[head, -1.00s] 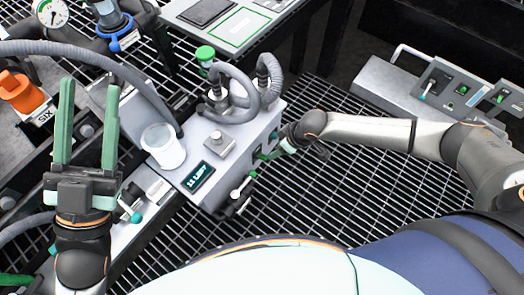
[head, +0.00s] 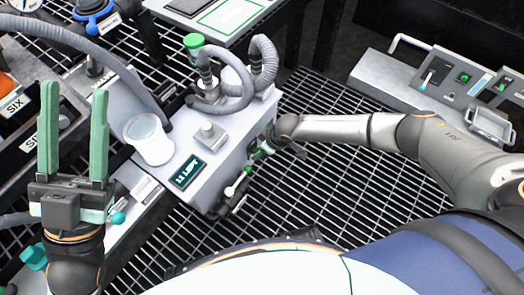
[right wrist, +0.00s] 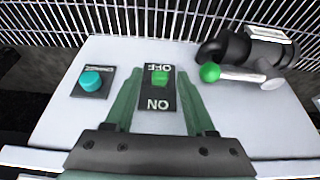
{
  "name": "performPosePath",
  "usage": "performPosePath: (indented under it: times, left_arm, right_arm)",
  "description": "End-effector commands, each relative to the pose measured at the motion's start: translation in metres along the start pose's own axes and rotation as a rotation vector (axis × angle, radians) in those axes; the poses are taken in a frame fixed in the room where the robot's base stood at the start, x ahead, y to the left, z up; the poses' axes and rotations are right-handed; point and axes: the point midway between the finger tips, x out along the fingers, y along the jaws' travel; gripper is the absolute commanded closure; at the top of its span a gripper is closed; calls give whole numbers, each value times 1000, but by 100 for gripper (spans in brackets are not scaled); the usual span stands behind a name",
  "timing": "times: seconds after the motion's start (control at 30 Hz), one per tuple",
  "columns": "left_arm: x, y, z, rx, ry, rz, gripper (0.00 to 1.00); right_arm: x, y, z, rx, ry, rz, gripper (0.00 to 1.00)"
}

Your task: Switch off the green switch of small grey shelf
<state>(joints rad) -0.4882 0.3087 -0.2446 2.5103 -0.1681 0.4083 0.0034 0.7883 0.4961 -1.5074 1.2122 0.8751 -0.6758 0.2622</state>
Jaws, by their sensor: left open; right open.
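The green switch (right wrist: 160,77) sits on a black plate marked OFF and ON, on the light grey face of the unit, in the right wrist view. The green part is at the OFF end of the plate. My right gripper (right wrist: 160,98) is open, its green fingers on either side of the switch plate. Whether they touch the face I cannot tell. In the head view the right gripper (head: 262,150) is at the side of the grey unit (head: 222,150), partly hidden. My left gripper (head: 73,108) is open and empty, pointing up at the left.
A teal button (right wrist: 91,81) is left of the switch, and a green-knobbed lever (right wrist: 210,73) is right of it. A white cup (head: 148,138), hoses (head: 240,85) and a display (head: 188,171) are on the unit. A grey panel (head: 450,85) stands right. Grating floor lies between.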

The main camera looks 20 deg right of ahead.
Motion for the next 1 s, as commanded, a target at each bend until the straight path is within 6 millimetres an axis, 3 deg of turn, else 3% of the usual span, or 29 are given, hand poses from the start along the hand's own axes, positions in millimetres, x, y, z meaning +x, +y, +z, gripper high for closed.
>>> performPosePath:
  times: [0.2, 0.7, 1.0]
  left_arm:
    - [0, 0, 0, -1, 0, 1, 51]
    - [0, 1, -1, 1, 2, 5, 51]
    - [0, 1, -1, 1, 3, 5, 51]
  right_arm:
    - [0, 0, 0, 0, 0, 0, 46]
    - [0, 0, 0, 0, -1, 0, 100]
    - [0, 0, 1, 0, -1, 0, 100]
